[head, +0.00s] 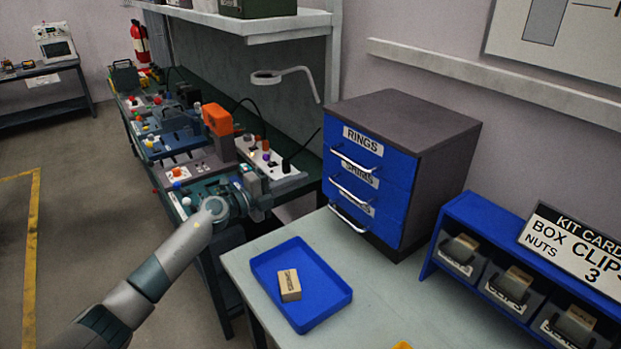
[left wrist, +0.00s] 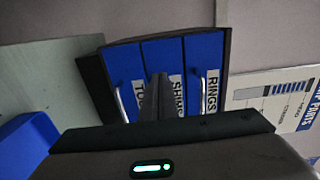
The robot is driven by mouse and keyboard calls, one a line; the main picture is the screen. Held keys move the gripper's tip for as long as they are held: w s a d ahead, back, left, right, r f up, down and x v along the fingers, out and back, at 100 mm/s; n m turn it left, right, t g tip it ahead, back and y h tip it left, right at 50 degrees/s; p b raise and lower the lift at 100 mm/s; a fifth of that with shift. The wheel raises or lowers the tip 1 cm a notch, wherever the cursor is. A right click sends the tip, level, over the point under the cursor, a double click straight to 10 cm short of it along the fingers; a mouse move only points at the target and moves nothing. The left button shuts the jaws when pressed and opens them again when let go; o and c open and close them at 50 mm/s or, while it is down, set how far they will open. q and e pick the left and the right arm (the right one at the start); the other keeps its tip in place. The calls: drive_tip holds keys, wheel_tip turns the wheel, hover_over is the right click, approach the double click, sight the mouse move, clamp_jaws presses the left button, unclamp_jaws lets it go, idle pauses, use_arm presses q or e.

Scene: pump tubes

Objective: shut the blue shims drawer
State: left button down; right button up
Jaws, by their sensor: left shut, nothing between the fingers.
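The blue shims drawer (head: 393,199) is the middle of three in a dark cabinet (head: 420,112). Its white handle (head: 350,191) partly covers its label. Its front looks about level with its neighbours; I cannot make out a gap. It also shows in the left wrist view (left wrist: 163,54), partly behind my finger tips. My left gripper (head: 262,208) is in front of the cabinet, to its left in the head view, apart from the drawer. It is shut and empty, its fingers (left wrist: 157,82) pointing towards the drawer fronts. My right gripper is not in view.
The rings drawer (head: 399,160) is above, another blue drawer (head: 385,229) below. A blue tray (head: 338,302) with a small box (head: 289,285) is on the table in front. A blue bin rack (head: 452,220) stands right. A cluttered workbench (head: 225,165) runs behind my left arm.

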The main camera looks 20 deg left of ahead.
use_arm(q)
drive_tip(key=v, duration=0.4)
drive_tip(key=shift+s+a+r+b, duration=0.1)
drive_tip(key=shift+s+a+b, duration=0.1)
drive_tip(key=shift+s+b, duration=0.15)
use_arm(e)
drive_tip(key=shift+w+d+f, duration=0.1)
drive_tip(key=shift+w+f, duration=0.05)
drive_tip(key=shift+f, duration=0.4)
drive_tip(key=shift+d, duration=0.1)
use_arm(q)
drive_tip(key=shift+d, duration=0.1)
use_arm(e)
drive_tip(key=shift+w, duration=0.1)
